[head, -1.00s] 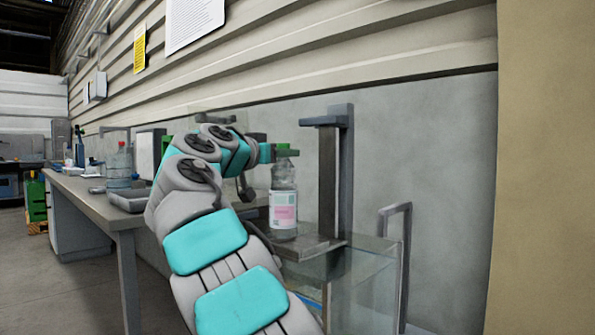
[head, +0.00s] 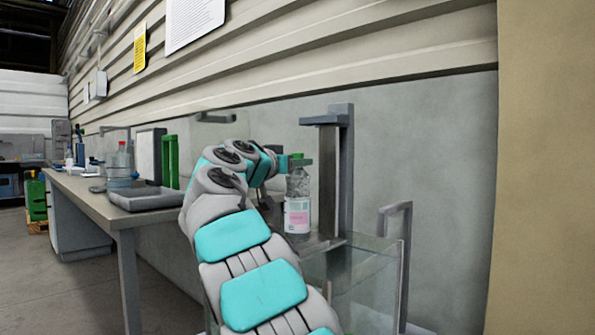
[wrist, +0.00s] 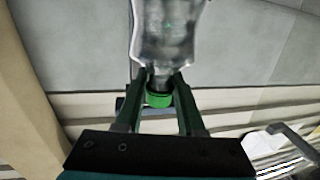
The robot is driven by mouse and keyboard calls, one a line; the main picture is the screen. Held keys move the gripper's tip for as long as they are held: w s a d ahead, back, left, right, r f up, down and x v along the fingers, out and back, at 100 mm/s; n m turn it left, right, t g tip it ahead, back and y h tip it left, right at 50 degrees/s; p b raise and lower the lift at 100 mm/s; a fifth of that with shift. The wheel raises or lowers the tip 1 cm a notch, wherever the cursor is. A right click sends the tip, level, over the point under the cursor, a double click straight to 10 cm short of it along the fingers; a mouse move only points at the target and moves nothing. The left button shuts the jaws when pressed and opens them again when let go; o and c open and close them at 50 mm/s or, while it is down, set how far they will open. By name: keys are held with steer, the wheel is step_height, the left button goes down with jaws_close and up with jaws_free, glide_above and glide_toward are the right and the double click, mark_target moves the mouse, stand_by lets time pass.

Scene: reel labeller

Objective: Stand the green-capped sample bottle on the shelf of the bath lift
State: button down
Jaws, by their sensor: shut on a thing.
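The sample bottle (head: 298,213) is clear, with a white and pink label and a green cap (head: 300,161). My gripper (head: 290,160) is shut on it at the cap and neck, and the bottle hangs upright. In the wrist view the green cap (wrist: 159,99) is between the two fingers of my gripper (wrist: 160,92). The bath lift has a dark upright column (head: 338,170) and a flat grey shelf (head: 325,243) at its foot. The bottle's base is at the shelf; I cannot tell whether it touches.
A glass-walled bath (head: 370,280) stands under the shelf, with a grey rail (head: 398,209) at its right. A bench (head: 85,200) at the left holds a grey tray (head: 145,197) and a red-capped bottle (head: 122,160). The wall is close behind the lift.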

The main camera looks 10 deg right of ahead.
steer(key=shift+f, duration=0.65)
steer(key=shift+f+b, duration=0.2)
steer(key=shift+b, duration=0.15)
steer(key=c, duration=0.5)
jaws_free()
steer(key=shift+r, duration=0.15)
steer(key=shift+r+p, duration=0.15)
steer(key=shift+p, duration=0.25)
steer(key=b+v, duration=0.1)
steer(key=v, duration=1.1)
